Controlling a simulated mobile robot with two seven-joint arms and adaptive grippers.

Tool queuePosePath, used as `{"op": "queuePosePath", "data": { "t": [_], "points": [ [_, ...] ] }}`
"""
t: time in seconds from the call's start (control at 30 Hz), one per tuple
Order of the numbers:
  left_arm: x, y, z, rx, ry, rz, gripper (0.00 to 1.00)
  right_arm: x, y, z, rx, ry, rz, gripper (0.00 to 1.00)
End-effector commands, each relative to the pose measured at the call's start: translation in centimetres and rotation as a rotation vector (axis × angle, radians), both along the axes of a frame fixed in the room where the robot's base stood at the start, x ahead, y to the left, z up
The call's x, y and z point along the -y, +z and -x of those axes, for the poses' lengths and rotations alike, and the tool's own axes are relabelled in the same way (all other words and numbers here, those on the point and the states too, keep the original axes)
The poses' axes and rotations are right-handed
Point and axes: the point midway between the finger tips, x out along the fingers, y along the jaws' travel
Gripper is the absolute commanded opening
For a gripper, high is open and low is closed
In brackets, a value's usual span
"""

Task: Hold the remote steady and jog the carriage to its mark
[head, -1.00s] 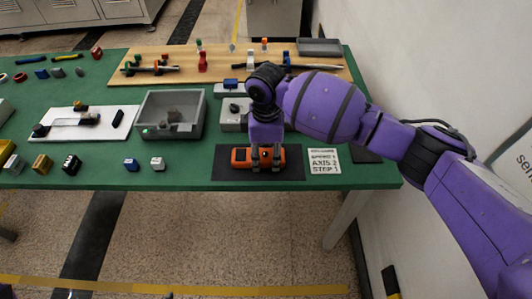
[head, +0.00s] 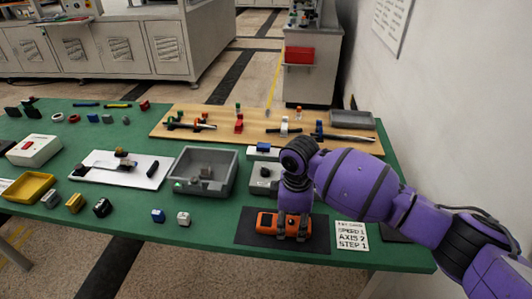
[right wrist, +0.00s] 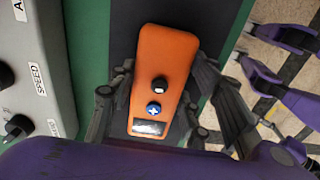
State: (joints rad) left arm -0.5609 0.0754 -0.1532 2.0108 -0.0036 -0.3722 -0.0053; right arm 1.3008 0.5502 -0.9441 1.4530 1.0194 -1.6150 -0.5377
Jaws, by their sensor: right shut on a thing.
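The orange remote (head: 266,224) lies on a dark mat (head: 315,240) near the table's front edge. My right gripper (head: 290,230) points down over it, its fingers shut on its two long sides. In the right wrist view the remote (right wrist: 162,70) shows a black knob, a blue button with a white plus and a small display with unreadable text. A grey control box (head: 262,190) stands just behind the mat; in the right wrist view it (right wrist: 30,90) shows a SPEED label and dark knobs. I cannot pick out the carriage or its mark.
A white card (head: 352,236) reading SPEED 1, AXIS 2, STEP 1 lies right of the mat. A grey bin (head: 203,152), white plate (head: 100,182) and several small blocks stand left. A wooden board (head: 215,113) with fixtures lies behind. Large cabinets (head: 120,50) stand beyond.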

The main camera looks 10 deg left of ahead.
Motion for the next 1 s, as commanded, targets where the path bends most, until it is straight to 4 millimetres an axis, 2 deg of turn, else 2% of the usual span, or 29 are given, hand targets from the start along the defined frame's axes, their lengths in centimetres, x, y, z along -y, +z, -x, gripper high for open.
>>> {"op": "queuePosePath", "data": {
  "t": [0.1,0.6,1.0],
  "points": [
    [0.0,0.01,0.0,0.0,0.0,0.0,0.64,-0.02,0.09,-0.05,0.001,0.0,-0.001,0.1],
    [0.0,0.02,-0.02,0.001,0.0,0.0,0.0,-0.02,0.09,-0.05,0.002,0.0,-0.001,0.1],
    [0.01,0.03,-0.07,0.001,0.0,0.0,0.0,-0.02,0.09,-0.05,0.001,0.0,-0.001,0.1]
  ]
}}
